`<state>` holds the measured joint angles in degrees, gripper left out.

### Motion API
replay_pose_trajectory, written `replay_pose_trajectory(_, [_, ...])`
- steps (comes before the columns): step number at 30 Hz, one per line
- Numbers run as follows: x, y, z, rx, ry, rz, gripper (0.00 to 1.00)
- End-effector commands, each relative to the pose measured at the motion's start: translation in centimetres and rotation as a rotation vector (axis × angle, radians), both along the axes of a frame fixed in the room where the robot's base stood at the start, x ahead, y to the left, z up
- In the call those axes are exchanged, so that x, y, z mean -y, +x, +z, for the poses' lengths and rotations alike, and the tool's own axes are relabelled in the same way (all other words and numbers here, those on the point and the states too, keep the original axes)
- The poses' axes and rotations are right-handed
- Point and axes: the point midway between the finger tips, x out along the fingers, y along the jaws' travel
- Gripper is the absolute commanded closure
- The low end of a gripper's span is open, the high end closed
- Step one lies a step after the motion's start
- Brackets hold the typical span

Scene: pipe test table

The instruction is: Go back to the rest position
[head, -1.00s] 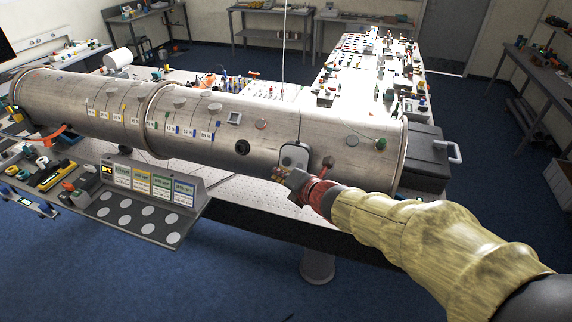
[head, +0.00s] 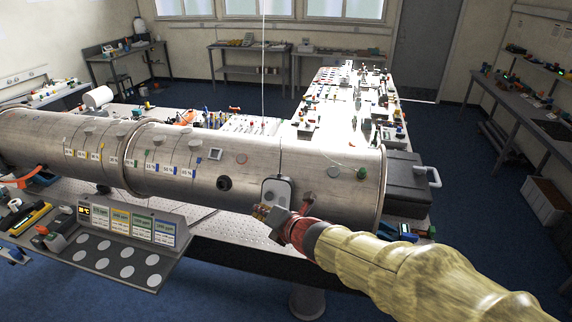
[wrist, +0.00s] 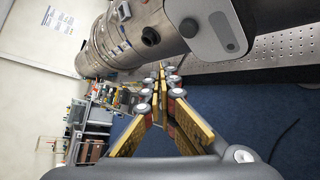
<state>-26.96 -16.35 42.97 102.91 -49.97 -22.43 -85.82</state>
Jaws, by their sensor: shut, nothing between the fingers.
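My gripper (head: 270,218) is at the end of my sleeved arm, in front of the right part of the large metal pipe (head: 200,165). In the head view it overlaps the lower edge of a grey rounded plate (head: 278,192) on the pipe; I cannot tell how wide the gap is. In the wrist view my gripper (wrist: 162,72) has its fingers converging at the tips, with nothing between them. There the pipe (wrist: 120,40) and the plate (wrist: 222,30) lie beyond and above the fingers, apart from them.
A grey panel with white discs (head: 112,262) stands at the front left below the pipe. A black case (head: 408,175) is beyond the pipe's right end. The perforated table (head: 200,218) runs under the pipe. Blue floor (head: 465,215) is open at the right.

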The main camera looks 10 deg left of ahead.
Motion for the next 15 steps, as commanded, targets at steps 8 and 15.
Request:
replay_pose_trajectory(8, [2.8,0.6,-2.8,-0.225,0.096,-0.214,1.0])
replay_pose_trajectory(15, [15.3,-3.9,-8.3,-0.725,0.394,-0.969,1.0])
